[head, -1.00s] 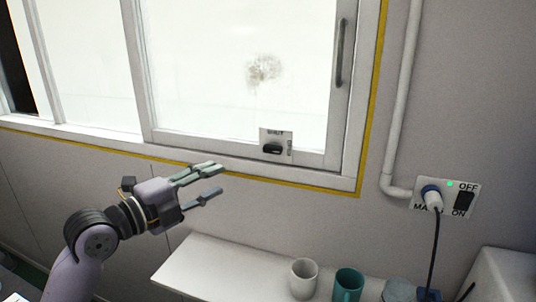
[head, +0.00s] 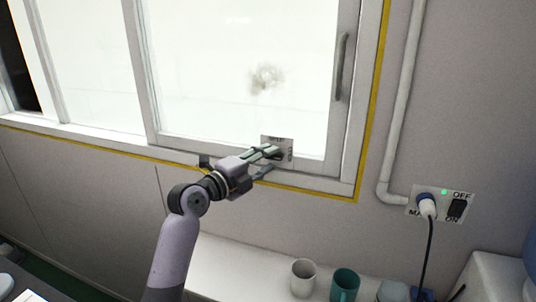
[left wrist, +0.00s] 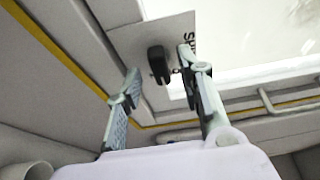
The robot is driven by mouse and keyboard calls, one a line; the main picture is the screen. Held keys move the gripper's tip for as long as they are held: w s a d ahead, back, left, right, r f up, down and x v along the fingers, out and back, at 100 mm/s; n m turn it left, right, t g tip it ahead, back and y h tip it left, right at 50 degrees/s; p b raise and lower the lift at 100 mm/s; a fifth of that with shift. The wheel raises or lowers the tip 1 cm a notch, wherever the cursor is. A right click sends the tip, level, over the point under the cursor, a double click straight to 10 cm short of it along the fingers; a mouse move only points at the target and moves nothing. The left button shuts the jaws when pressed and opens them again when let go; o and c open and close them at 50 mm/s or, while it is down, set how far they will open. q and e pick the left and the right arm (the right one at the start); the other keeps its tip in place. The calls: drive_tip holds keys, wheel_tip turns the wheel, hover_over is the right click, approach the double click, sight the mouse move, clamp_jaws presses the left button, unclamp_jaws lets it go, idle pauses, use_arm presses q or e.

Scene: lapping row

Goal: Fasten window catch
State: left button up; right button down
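The window catch is a black knob (left wrist: 159,65) on a small white plate (head: 283,142) marked SHUT, at the bottom rail of the window's sliding pane. In the head view my left gripper (head: 272,163) is at the plate, and its fingers partly cover the knob. In the left wrist view the fingers of the left gripper (left wrist: 159,75) are spread apart, with the knob in the gap just ahead. No contact is clear. My right gripper is not in view.
A white shelf (head: 235,262) below the window holds a white mug (head: 303,278) and a teal mug (head: 344,285). A socket panel (head: 441,203) with a plug and cable is on the wall at right. A vertical pipe (head: 396,110) runs beside the window.

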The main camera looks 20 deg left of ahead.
use_arm(q)
drive_tip(key=shift+w+d, duration=0.15)
drive_tip(key=shift+w, duration=0.25)
